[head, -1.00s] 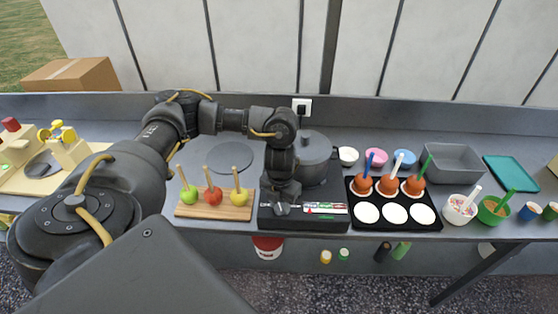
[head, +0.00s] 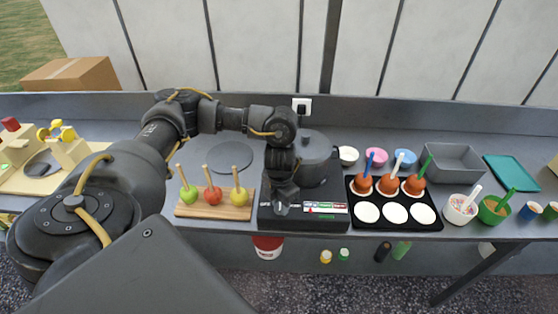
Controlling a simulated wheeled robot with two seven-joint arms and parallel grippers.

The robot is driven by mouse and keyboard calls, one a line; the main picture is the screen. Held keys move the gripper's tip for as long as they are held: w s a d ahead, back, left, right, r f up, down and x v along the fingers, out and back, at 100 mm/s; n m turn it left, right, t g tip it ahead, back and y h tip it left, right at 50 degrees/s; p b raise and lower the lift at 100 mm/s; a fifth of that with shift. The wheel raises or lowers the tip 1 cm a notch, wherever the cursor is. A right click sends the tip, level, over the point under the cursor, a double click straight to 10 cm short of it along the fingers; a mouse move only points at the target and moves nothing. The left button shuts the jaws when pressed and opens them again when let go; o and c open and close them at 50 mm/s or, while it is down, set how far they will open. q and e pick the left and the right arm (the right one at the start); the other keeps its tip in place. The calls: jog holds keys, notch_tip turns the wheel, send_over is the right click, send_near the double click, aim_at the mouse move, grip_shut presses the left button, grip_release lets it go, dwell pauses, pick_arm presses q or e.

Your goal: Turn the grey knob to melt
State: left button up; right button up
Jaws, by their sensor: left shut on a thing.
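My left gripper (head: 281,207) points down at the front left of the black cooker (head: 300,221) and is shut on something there. The grey knob is hidden behind the gripper, so I cannot see which way it points. To the right of the gripper, the cooker's front panel carries a label strip (head: 326,207) with coloured fields and a small red mark. The words are too small to read. A dark grey pot (head: 317,165) stands on the cooker, partly behind my left arm. My right gripper is not in view.
A wooden board (head: 232,212) with three apples on sticks lies left of the cooker. A black tray (head: 434,224) with three coated apples and white discs is close on its right. Bowls and a grey bin (head: 455,158) stand further right.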

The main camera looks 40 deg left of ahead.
aim_at(280, 206)
pick_arm(q)
jog(key=shift+s+f, duration=0.1)
jog(key=o, duration=1)
jog(key=shift+c, duration=0.2)
jog(key=shift+r, duration=0.35)
notch_tip(280, 206, up, 10)
jog(key=shift+r, duration=0.1)
